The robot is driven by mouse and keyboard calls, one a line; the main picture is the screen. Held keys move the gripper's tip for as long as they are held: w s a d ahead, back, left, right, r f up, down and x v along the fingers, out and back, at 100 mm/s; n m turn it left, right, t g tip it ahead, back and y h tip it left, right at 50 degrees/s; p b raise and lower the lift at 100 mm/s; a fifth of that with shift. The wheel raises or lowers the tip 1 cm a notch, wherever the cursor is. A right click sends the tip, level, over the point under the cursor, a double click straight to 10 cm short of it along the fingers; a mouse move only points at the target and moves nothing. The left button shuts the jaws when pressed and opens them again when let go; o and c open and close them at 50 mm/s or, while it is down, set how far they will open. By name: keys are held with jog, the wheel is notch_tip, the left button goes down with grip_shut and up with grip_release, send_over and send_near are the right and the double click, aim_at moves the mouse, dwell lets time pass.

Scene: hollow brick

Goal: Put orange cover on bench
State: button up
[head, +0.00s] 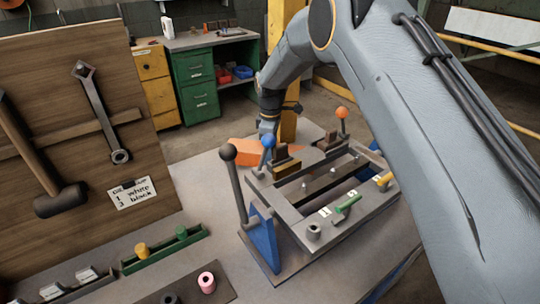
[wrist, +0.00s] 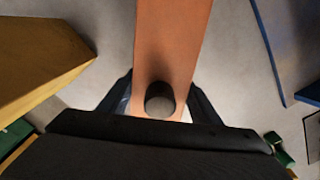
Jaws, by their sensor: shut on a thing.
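The orange cover (wrist: 172,45) runs up from between my fingers in the wrist view, with a dark round knob (wrist: 160,98) near its lower end. My gripper (wrist: 161,90) is shut on the cover, one finger at each side of the knob. In the head view the orange cover (head: 243,152) shows partly, at the bench's back left, behind the metal fixture. My gripper is mostly hidden there by the fixture's blue-knobbed lever. The bench (head: 190,180) is the grey top under the fixture. I cannot tell whether the cover touches it.
The fixture (head: 262,185) has levers with black, blue and orange balls standing up close to the cover. A wooden tool board (head: 70,120) stands at left. A green tray (head: 165,250) and a dark strip with a pink roll (head: 206,282) lie in front.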

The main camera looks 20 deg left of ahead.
jog(key=shift+f, duration=0.75)
jog(key=shift+f, duration=0.1)
jog(key=o, duration=1.1)
jog(key=shift+o, duration=0.2)
notch_tip(320, 180, up, 11)
jog(key=b, duration=0.4)
jog(key=shift+r, duration=0.6)
jog(key=shift+d, duration=0.1)
